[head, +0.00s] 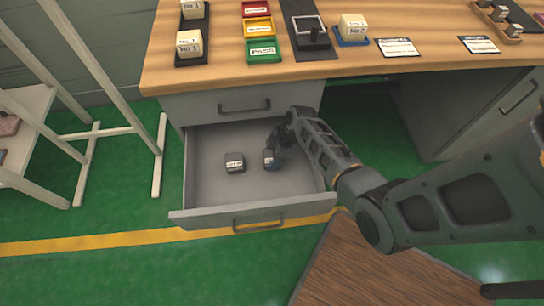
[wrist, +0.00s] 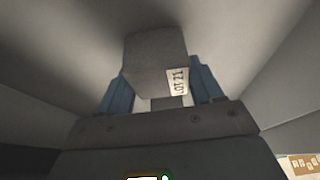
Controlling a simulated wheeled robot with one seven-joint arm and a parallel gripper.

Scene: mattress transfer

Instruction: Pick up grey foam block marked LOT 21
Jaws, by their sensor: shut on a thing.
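The grey foam block marked LOT 21 (wrist: 152,58) sits between the blue fingers of my gripper (wrist: 160,85) in the wrist view, with its white label facing the camera. My gripper is shut on it. In the head view my gripper (head: 274,156) reaches down into the open drawer (head: 213,145), and the held block (head: 267,159) shows only in part beside the fingers. I cannot tell whether the block touches the drawer floor. A second dark grey block (head: 235,163) with a white label lies in the drawer to the left of my gripper.
The wooden desk top (head: 380,68) above holds cream blocks, coloured trays (head: 262,30), a blue tray (head: 352,40) and white cards. The drawer's front wall (head: 254,211) is on the near side. A white rack (head: 100,125) stands on the left.

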